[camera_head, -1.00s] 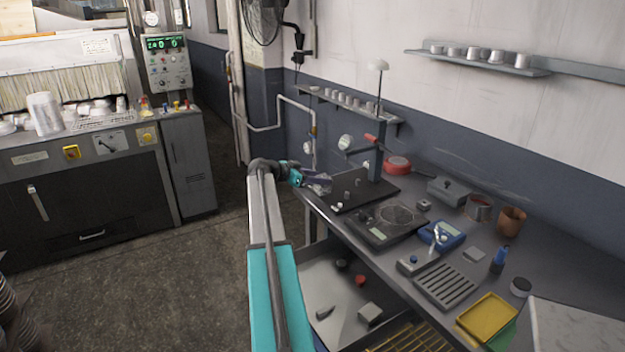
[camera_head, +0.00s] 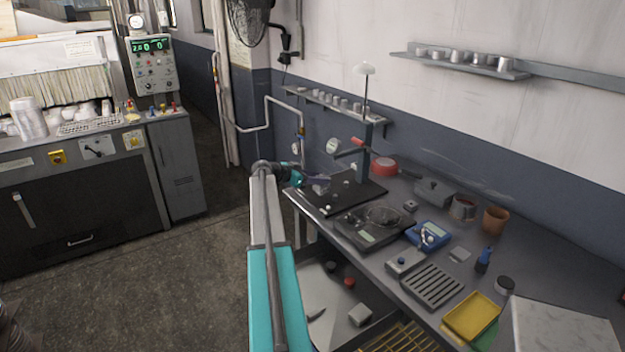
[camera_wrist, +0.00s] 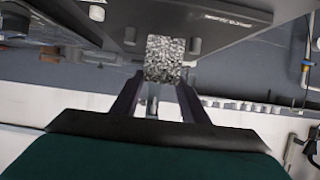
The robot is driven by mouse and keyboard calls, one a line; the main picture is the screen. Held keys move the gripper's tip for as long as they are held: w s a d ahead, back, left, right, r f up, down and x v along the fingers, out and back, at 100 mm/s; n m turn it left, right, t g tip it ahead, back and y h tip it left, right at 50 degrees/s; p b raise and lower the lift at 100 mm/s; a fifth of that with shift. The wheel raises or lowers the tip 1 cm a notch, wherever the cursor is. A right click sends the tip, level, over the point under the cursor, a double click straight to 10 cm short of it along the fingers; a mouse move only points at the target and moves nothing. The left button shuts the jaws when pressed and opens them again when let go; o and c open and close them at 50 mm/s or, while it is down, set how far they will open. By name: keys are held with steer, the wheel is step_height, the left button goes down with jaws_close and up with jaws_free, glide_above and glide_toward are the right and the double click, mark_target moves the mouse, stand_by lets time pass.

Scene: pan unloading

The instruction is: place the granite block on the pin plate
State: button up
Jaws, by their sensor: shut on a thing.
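My gripper (camera_head: 325,181) is shut on the speckled grey granite block (camera_wrist: 164,60), which sits between the fingertips in the wrist view. In the head view the block (camera_head: 319,189) is a small grey shape at the fingertips, over the left part of the dark pin plate (camera_head: 365,197). The pin plate has several small pale pins. In the upside-down wrist view the plate (camera_wrist: 232,28) lies just beyond the block, with pins (camera_wrist: 195,45) on either side of it. I cannot tell whether the block touches the plate.
A post with a red handle (camera_head: 357,141) stands at the plate's back. A scale-like device (camera_head: 372,236) with a round mesh sits to the right. A blue meter (camera_head: 428,234), a slotted grey block (camera_head: 432,287) and a yellow tray (camera_head: 471,315) crowd the bench.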

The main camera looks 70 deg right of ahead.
mark_target(325, 176)
steer(key=shift+s+d+r+p, duration=0.1)
steer(key=shift+s+d+p, duration=0.5)
steer(key=shift+d, duration=0.25)
steer(key=shift+s+d+p, duration=0.45)
steer(key=shift+d+p, duration=0.2)
steer(key=shift+d, duration=0.2)
steer(key=shift+s+d+r+p, duration=0.1)
steer(key=shift+s+d+p, duration=0.5)
steer(key=shift+d, duration=0.25)
steer(key=shift+w+a+f+b, duration=0.1)
steer(key=shift+f+b, duration=0.8)
steer(key=shift+b, duration=0.3)
steer(key=shift+f+b, duration=0.25)
steer(key=shift+b, duration=0.15)
steer(key=o, duration=1.5)
steer(key=shift+f, duration=0.1)
steer(key=shift+a, duration=0.1)
steer(key=b+v, duration=0.4)
steer(key=v, duration=0.9)
steer(key=shift+w+a, duration=0.2)
steer(key=shift+a, duration=0.1)
